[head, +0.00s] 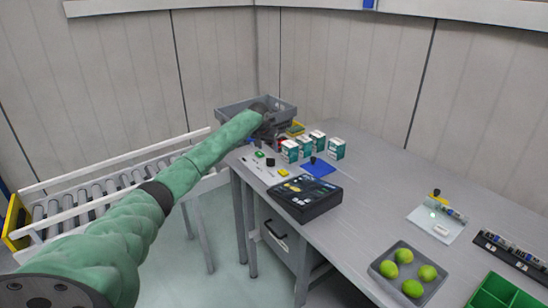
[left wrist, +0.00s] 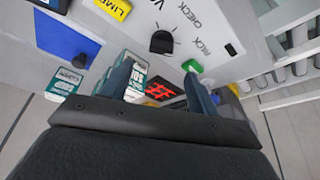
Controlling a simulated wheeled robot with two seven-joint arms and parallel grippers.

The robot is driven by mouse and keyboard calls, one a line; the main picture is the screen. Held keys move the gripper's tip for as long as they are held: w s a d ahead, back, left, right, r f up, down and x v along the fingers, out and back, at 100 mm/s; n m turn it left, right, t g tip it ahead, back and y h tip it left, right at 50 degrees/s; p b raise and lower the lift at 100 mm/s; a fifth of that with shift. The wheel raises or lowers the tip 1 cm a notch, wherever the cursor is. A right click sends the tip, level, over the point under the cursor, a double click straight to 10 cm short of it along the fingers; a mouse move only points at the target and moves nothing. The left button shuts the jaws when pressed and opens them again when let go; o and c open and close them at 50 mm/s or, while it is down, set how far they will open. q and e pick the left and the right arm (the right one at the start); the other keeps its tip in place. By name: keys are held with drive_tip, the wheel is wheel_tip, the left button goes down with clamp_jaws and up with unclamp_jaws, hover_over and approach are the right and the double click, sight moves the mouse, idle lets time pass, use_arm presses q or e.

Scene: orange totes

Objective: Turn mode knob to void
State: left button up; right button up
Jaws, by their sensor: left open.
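The mode knob (left wrist: 161,42) is a small black knob on a white panel (left wrist: 205,25). Printed labels stand around it; "CHECK" and "PICK" can be read, and one starting with "V" is cut off by the picture's top edge. In the head view the knob (head: 270,162) is a small dark spot on the panel at the table's far left end. My left gripper (left wrist: 158,70) is open and empty, its fingers apart from the knob. In the head view the left gripper (head: 270,130) hangs above the table's far end, beyond the knob. Where the knob points is unclear.
Several white-and-teal boxes (head: 337,149) and a blue mat (head: 318,168) are close by. A grey crate (head: 232,113) stands behind; a black console (head: 304,204) lies nearer.

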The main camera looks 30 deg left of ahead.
sight(270, 159)
use_arm(q)
drive_tip(key=shift+p+x, duration=1.15)
drive_tip(key=shift+x, duration=2.8)
drive_tip(key=shift+s, duration=0.1)
drive_tip(key=c, duration=1)
use_arm(e)
wheel_tip(270, 159, down, 6)
drive_tip(key=d, duration=0.1)
drive_tip(key=shift+s+d, duration=0.2)
drive_tip(key=shift+s, duration=0.2)
